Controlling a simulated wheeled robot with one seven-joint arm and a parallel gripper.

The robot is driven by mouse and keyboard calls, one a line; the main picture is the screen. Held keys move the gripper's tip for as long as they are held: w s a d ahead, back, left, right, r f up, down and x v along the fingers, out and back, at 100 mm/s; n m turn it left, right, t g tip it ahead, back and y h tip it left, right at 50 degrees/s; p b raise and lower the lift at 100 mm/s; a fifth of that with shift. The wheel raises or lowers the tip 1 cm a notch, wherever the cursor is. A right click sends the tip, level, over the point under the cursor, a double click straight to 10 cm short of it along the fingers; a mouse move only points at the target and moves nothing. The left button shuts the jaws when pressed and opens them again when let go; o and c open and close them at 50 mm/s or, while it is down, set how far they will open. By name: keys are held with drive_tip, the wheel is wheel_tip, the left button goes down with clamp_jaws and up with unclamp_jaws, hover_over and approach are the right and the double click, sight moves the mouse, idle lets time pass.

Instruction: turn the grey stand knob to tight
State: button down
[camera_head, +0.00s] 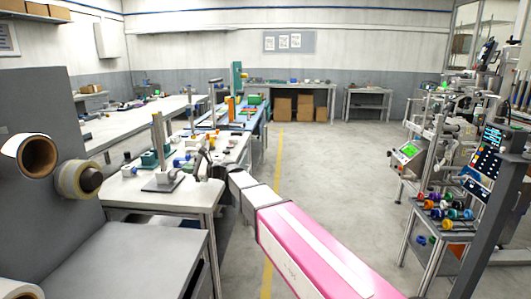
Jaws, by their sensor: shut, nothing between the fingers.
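A grey stand with a dark flat base plate (153,184) and an upright column (158,138) is on the near white worktable at left centre. Its knob is too small to pick out clearly, and its setting cannot be read. My pink and white arm reaches from the bottom right toward this table. My gripper (199,165) is at the arm's far end, just right of the stand, over the table. It is shut and empty, small in the view. I cannot tell whether it touches the stand.
The white worktable (187,196) also holds small blue, green and red parts. A grey cabinet with tape rolls (76,179) stands at the near left. A rack of coloured spools (447,210) is at right. The middle floor is clear.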

drive_tip(key=shift+s+d, duration=0.1)
drive_tip(key=shift+d, duration=0.5)
drive_tip(key=shift+f, duration=0.1)
